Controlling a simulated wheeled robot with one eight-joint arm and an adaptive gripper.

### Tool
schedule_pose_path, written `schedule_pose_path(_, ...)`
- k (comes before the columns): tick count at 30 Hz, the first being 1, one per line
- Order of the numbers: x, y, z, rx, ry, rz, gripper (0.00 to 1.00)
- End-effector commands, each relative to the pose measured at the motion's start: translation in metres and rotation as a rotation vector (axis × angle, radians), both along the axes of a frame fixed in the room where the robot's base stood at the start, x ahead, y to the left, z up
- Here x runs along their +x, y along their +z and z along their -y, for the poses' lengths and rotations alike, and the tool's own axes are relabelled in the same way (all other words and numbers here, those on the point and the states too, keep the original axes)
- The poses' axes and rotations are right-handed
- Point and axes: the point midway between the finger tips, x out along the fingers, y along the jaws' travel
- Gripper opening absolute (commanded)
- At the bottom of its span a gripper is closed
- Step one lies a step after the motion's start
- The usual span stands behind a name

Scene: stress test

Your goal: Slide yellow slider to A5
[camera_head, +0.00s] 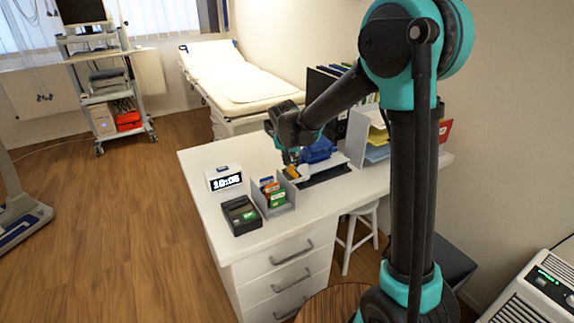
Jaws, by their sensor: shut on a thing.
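The yellow slider (291,172) is a small yellow piece on the desk, at the left end of a flat grey and dark board (328,172). My gripper (290,160) points down at the slider and is shut on it. The fingers are small in the picture and partly cover the slider. Any mark A5 on the board is too small to read.
A blue object (318,151) lies just behind the board. A small rack of coloured boxes (283,205), a dark card terminal (241,215) and a digital clock (223,178) stand to the left. Files and a paper tray (375,140) stand to the right.

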Motion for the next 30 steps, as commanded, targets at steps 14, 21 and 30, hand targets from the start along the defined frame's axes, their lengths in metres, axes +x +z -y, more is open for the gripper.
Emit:
schedule_pose_path(14,0.013,0.0,0.019,0.0,0.0,0.001,0.23)
schedule_pose_path(21,0.013,0.0,0.018,0.0,0.0,0.001,0.38)
schedule_pose_path(30,0.009,0.008,0.018,0.0,0.0,0.001,0.38)
